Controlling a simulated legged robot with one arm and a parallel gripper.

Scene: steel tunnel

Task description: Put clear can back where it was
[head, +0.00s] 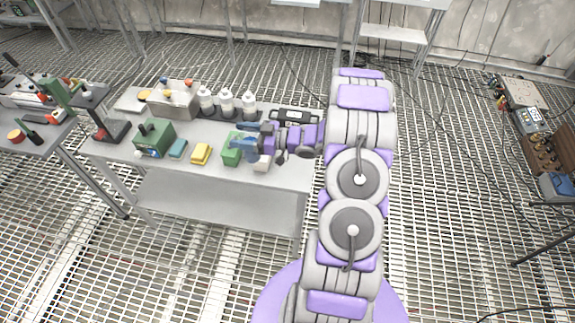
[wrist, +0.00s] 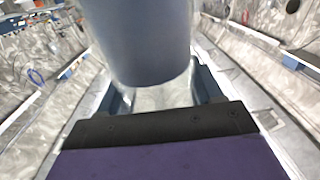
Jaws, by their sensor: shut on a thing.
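My gripper (head: 245,138) reaches left over the metal table (head: 225,190) in the head view. In the wrist view my gripper (wrist: 163,96) has its two blue fingers on either side of a rounded can (wrist: 140,40). The can looks smooth and blue-grey, with a pale, see-through-looking patch below it between the fingers. It fills the top middle of the wrist view, and its upper part is cut off. My gripper is shut on it. In the head view the can is hard to tell apart from the blue fingers.
A green box (head: 231,152), a yellow sponge-like block (head: 201,154) and a green machine (head: 155,138) stand on the table. Several white bottles (head: 227,102) stand in a row at the back. A black device (head: 294,117) lies right of them. The table's front strip is clear.

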